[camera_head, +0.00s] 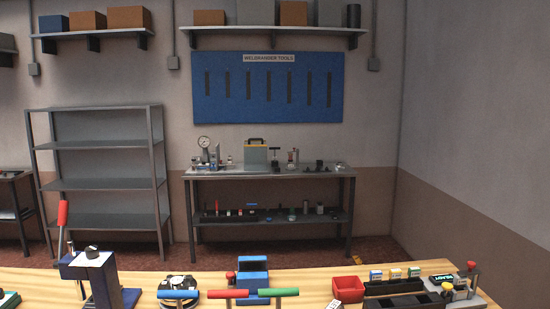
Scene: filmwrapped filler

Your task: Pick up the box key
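No thing in view is clearly marked as the box key. Three T-shaped handles stand at the front edge of the wooden table: a blue handle (178,294), a red handle (228,294) and a green handle (278,292). Their lower parts are hidden or cut off by the bottom edge of the picture, so I cannot tell whether one is the box key. Neither of my grippers is in view.
The wooden table (320,287) spans the bottom. A device with a red lever (62,213) stands at left, a blue block (252,272) mid-table, a red bin (347,288) and black trays (393,286) at right. A grey workbench (230,173) and empty shelf rack (105,185) stand behind.

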